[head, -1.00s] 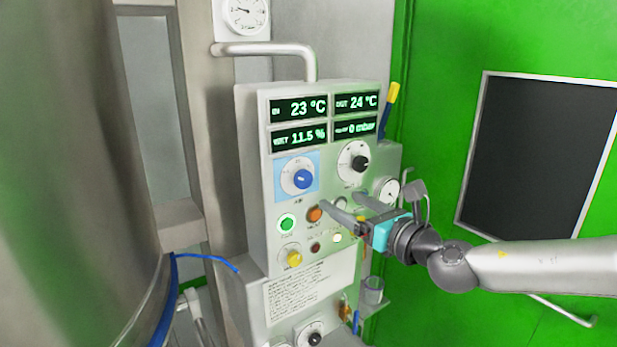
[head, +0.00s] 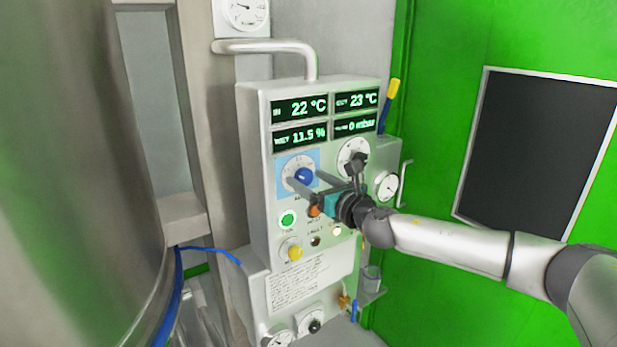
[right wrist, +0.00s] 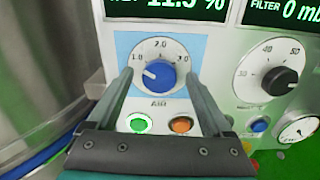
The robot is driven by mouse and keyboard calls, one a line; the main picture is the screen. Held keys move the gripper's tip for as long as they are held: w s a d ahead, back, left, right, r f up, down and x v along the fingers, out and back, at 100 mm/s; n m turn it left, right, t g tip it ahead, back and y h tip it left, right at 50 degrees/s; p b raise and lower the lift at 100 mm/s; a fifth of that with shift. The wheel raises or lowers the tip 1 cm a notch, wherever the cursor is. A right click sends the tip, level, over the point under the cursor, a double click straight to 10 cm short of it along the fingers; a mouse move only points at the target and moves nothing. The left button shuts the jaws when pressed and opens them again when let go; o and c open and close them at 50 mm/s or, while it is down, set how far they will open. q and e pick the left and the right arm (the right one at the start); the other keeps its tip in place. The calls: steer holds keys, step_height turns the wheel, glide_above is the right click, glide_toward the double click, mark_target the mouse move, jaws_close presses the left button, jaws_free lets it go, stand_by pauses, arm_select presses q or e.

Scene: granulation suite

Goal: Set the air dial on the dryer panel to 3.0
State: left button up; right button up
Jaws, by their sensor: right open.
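The air dial (head: 304,175) is a blue knob on a white scale with a light blue backing, on the dryer panel (head: 255,185). In the right wrist view, the blue knob (right wrist: 161,76) has its white mark toward the left, near the lower-left side by 1.0. The scale reads 1.0, 2.0 and 3.0 from left to right. My right gripper (head: 303,178) is open, its fingers on either side of the knob; contact cannot be made out. The fingertips also show in the right wrist view (right wrist: 158,75). My left gripper is not in view.
A black knob (right wrist: 279,81) with its own scale sits right of the air dial. A green button (right wrist: 138,123) and an orange one (right wrist: 181,125) lie just below. A steel vessel (head: 70,180) stands left, and a green wall (head: 440,100) lies behind at right.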

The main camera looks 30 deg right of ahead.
steer(key=shift+w, duration=0.35)
jaws_close()
stand_by(0.6)
